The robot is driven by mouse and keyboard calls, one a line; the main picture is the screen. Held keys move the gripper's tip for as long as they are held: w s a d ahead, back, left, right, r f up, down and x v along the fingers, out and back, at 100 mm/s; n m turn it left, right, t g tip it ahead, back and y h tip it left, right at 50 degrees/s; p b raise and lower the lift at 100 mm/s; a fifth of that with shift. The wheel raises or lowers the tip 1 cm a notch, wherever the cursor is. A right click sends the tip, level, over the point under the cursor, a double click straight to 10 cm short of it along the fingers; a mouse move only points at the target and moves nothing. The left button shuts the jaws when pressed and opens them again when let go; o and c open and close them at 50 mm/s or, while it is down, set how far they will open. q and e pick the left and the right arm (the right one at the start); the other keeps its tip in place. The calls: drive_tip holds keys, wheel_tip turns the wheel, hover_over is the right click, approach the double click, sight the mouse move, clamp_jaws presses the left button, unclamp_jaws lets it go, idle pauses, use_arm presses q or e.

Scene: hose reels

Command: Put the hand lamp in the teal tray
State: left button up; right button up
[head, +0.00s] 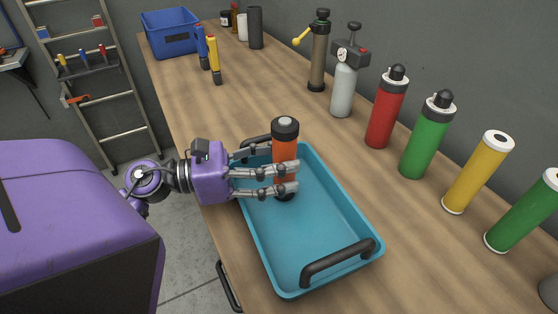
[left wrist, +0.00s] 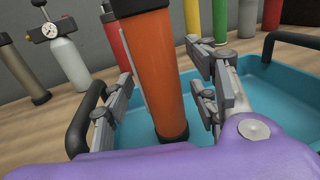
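The hand lamp, which I take to be the orange cylinder with black ends (head: 285,147), is upright inside the teal tray (head: 318,253), near its far end. Its base appears to be on the tray floor. My left gripper (head: 282,168) reaches over the tray's left wall, with its fingers on either side of the lamp. In the left wrist view, the lamp (left wrist: 160,75) stands between the spread fingers (left wrist: 165,98), with small gaps on both sides. The tray (left wrist: 285,85) also shows there. My right gripper is not in view.
The tray has black handles, the near one (head: 338,262) at its front end. A row of bottles, including a red one (head: 387,108) and a green one (head: 428,135), lines the wall side. A blue bin (head: 170,35) stands at the far end.

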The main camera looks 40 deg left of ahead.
use_arm(q)
drive_tip(key=b+v, duration=0.1)
drive_tip(key=v, duration=1)
drive_tip(key=shift+b, duration=0.4)
drive_tip(key=shift+s+a+r, duration=0.1)
drive_tip(key=shift+s+a, duration=0.25)
drive_tip(key=shift+s, duration=0.05)
